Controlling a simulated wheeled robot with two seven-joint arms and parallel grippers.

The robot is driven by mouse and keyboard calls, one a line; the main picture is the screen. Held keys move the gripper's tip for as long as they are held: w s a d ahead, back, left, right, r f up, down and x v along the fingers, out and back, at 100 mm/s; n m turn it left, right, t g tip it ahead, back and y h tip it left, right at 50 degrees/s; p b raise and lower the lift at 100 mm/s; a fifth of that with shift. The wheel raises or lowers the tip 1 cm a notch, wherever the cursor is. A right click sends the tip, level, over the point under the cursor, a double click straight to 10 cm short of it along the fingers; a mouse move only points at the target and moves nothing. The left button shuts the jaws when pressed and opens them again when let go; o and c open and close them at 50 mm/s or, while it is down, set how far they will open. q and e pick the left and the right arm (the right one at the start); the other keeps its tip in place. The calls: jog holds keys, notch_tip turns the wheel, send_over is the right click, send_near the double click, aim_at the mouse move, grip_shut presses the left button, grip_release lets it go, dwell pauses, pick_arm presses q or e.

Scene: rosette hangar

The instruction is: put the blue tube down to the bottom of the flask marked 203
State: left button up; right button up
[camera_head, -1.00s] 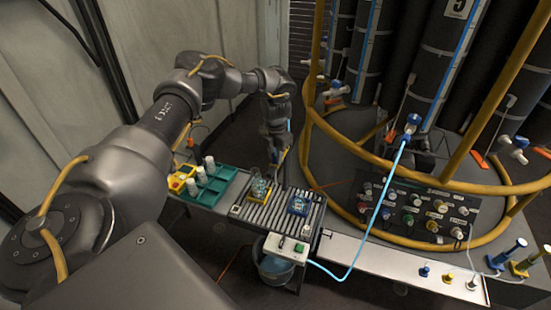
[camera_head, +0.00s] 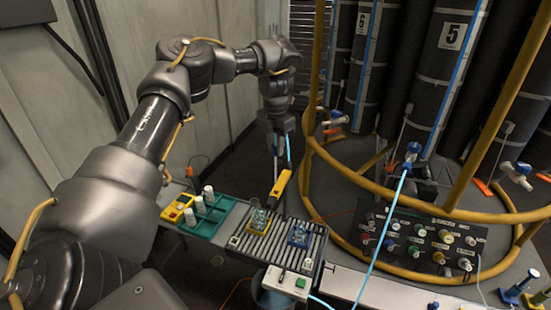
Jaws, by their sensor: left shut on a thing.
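My left gripper (camera_head: 278,142) is at the upper middle, above and behind the roller table, shut on the blue tube. A thin blue length of the tube (camera_head: 289,150) shows beside the fingers. A yellow grip-like piece (camera_head: 281,184) hangs tilted below the gripper; how it joins the tube is hard to tell. One small clear flask (camera_head: 259,217) stands in a yellow holder on the rollers, below and left of the gripper. Another flask (camera_head: 300,232) stands in a blue holder to its right. The number 203 is not readable on either. My right gripper is not in view.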

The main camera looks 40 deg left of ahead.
pick_arm(q)
jog(key=shift+r, duration=1.15)
notch_tip(320, 180, up, 13)
jog(key=p, duration=1.6)
jog(key=shift+f, duration=0.15)
